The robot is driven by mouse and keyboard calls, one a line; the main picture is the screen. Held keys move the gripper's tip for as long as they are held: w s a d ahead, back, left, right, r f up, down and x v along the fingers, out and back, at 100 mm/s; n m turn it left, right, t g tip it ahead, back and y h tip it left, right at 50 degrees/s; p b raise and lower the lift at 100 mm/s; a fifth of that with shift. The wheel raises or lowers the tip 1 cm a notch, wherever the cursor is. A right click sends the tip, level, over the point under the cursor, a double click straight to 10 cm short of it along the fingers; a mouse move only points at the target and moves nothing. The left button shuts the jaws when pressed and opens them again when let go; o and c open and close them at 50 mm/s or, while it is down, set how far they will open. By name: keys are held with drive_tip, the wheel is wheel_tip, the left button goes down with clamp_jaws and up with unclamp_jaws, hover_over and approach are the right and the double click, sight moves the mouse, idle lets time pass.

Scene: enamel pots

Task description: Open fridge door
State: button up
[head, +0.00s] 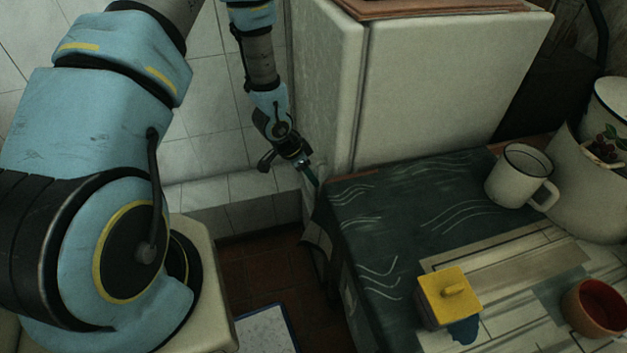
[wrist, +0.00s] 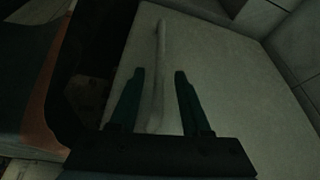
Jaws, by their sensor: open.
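The fridge (head: 440,90) is a white box behind the table, with its door (head: 327,75) on its left side. In the wrist view the pale door (wrist: 235,90) fills much of the picture. A slim, long handle (wrist: 161,42) runs along it. My gripper (wrist: 159,72) is open, with one dark green finger on each side of the handle as seen from the wrist. I cannot tell whether the fingers touch the handle or how deep they reach. In the head view my gripper (head: 311,176) is low beside the door, and the handle is hidden.
A table with a dark green cloth (head: 375,210) stands right of my gripper, its corner close by. It holds a white mug (head: 515,175), a yellow-lidded box (head: 447,293) and a red-brown cup (head: 598,307). A tiled wall (head: 215,130) is at left; floor shows between.

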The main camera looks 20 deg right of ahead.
drive_tip(key=shift+p+x, duration=0.3)
drive_tip(key=shift+x, duration=2.1)
drive_tip(key=shift+s, duration=0.1)
clamp_jaws()
